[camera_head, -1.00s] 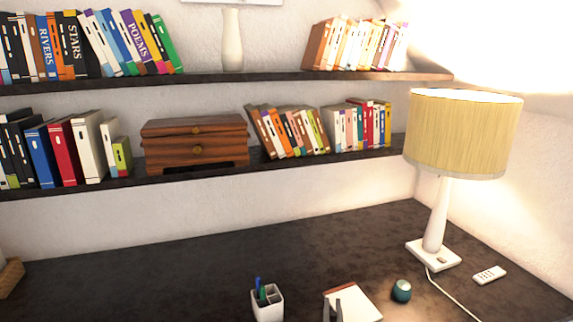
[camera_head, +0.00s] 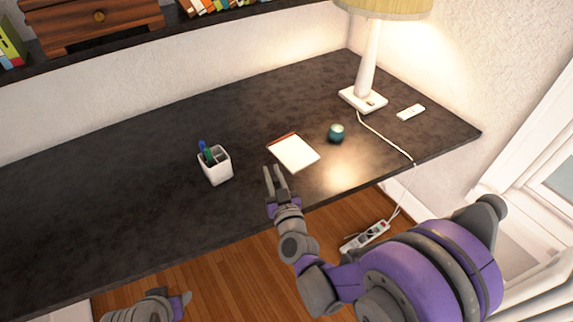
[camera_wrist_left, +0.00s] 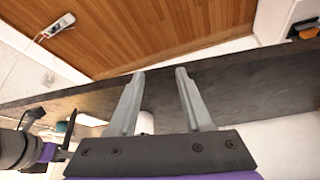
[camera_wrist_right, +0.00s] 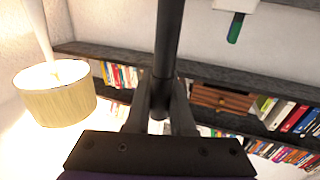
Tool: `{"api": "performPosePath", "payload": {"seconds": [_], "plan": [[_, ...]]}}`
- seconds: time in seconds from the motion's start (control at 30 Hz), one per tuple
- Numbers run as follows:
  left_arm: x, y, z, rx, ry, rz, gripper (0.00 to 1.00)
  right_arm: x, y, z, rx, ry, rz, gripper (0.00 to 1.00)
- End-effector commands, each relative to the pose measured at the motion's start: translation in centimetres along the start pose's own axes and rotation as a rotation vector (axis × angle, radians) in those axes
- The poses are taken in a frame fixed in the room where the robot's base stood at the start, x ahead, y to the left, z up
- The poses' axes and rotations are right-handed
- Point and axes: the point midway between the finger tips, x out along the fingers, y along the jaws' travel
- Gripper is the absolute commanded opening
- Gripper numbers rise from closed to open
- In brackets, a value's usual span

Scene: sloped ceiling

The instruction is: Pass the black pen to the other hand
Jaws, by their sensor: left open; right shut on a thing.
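The black pen (camera_wrist_right: 167,50) is held upright in the right wrist view between the fingers of my right gripper (camera_wrist_right: 160,105). My right gripper also shows in the head view (camera_head: 274,180), just in front of the notepad; there I cannot make out the pen. In the left wrist view a thin dark stick, apparently the pen (camera_wrist_left: 69,132), stands by the right gripper at the left edge. My left gripper (camera_wrist_left: 159,73) is open with nothing between its fingers. In the head view my left arm is low at the bottom left, below the desk's front edge.
On the dark desk (camera_head: 100,200) stand a white pen holder (camera_head: 216,168), a notepad (camera_head: 294,153), a teal ball (camera_head: 336,133), a lamp (camera_head: 368,60) and a remote (camera_head: 411,112). A power strip (camera_head: 366,236) lies on the wooden floor. The desk's left part is clear.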

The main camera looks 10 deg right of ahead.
Motion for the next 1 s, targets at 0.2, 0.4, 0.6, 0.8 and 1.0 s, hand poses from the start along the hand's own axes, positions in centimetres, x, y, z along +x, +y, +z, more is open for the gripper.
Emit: {"api": "performPosePath", "payload": {"seconds": [0.2,0.4,0.6,0.8,1.0], "plan": [[0.0,0.0,0.0,0.0,0.0,0.0,0.5,-0.6,-1.5,-0.4,-0.001,0.004,-0.065,0.0],[0.0,0.1,-0.1,0.002,-0.002,0.003,0.58,-0.8,-2.1,-0.5,0.0,-0.001,-0.09,0.0],[0.6,1.8,-1.3,0.05,-0.037,0.09,0.58,-0.8,-2.1,-0.5,0.0,-0.001,-0.092,0.0],[1.9,6.1,-4.3,0.176,-0.071,0.319,0.58,-0.8,-2.1,-0.5,0.0,-0.001,-0.092,0.0],[3.1,10.6,-7.9,0.326,-0.024,0.584,0.58,-0.8,-2.1,-0.5,0.0,-0.001,-0.092,0.0]]}}
